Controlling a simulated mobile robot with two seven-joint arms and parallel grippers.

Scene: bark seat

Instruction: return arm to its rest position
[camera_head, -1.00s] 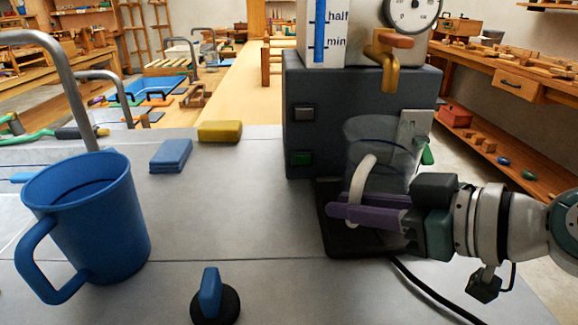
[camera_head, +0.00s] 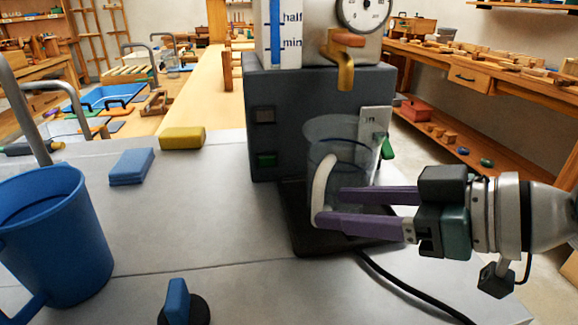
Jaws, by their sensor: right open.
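My right gripper (camera_head: 330,206) comes in from the right with two purple fingers spread apart. Nothing is gripped between them. Its fingertips are close to the pale curved handle (camera_head: 322,186) of a clear glass jug (camera_head: 345,135); the lower fingertip overlaps the handle's bottom end in the picture, and I cannot tell if they touch. The jug stands upright on the black base (camera_head: 303,235) of a dark grey machine (camera_head: 300,95). The fingers hide part of the jug's lower side. My left gripper is not in view.
A blue mug (camera_head: 55,245) stands at the left of the grey counter (camera_head: 220,220). A blue block (camera_head: 131,166), a yellow block (camera_head: 182,138) and a blue-handled knob (camera_head: 178,302) are also there. A black cable (camera_head: 410,290) runs below my right gripper. The counter's middle is clear.

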